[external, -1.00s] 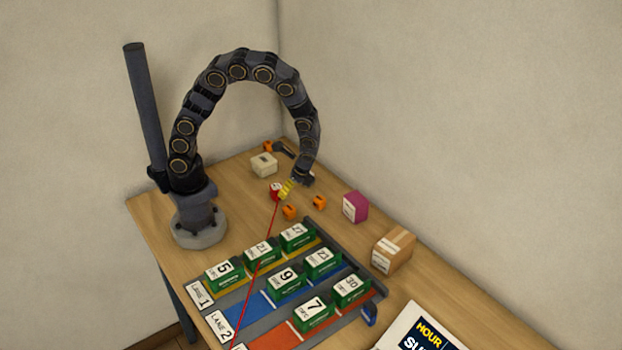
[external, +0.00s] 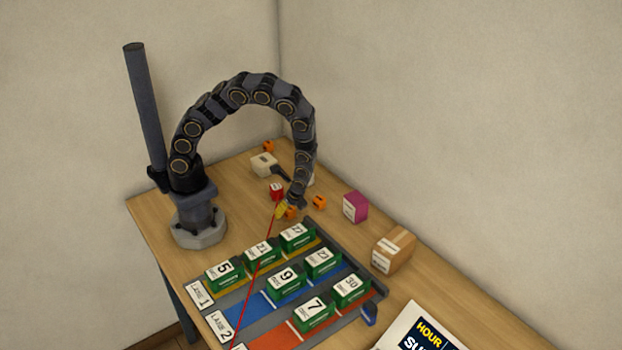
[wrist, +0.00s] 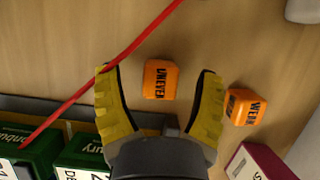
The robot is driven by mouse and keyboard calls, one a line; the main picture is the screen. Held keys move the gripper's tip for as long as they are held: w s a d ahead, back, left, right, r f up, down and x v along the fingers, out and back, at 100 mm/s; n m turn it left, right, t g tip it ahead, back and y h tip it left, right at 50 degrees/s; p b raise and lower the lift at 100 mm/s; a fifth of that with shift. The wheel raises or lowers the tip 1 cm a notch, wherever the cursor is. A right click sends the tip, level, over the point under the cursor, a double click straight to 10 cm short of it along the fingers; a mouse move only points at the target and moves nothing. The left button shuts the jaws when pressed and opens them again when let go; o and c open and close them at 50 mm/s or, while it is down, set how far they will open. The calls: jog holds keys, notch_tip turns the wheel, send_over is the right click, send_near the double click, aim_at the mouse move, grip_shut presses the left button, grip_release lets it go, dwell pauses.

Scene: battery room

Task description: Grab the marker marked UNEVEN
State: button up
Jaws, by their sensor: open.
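The orange marker marked UNEVEN (wrist: 159,79) lies on the wooden table, between the two yellow fingers of my gripper (wrist: 157,73) in the wrist view. My gripper is open, one finger on each side, with gaps between the fingers and the marker. In the external view my gripper (external: 284,210) is low over the table, beside and partly over this orange marker (external: 292,212). A second orange marker (wrist: 243,107), its label reading like WEAR, lies just outside the right finger; it also shows in the external view (external: 319,202).
Green numbered blocks (external: 298,237) stand on coloured lanes in front. A magenta box (external: 355,207) and a cardboard box (external: 394,251) stand to the right. A red block (external: 276,191) and a pale box (external: 264,164) are behind. A thin red line (wrist: 135,47) crosses the left finger.

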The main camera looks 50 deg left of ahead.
jog(key=c, duration=1.1)
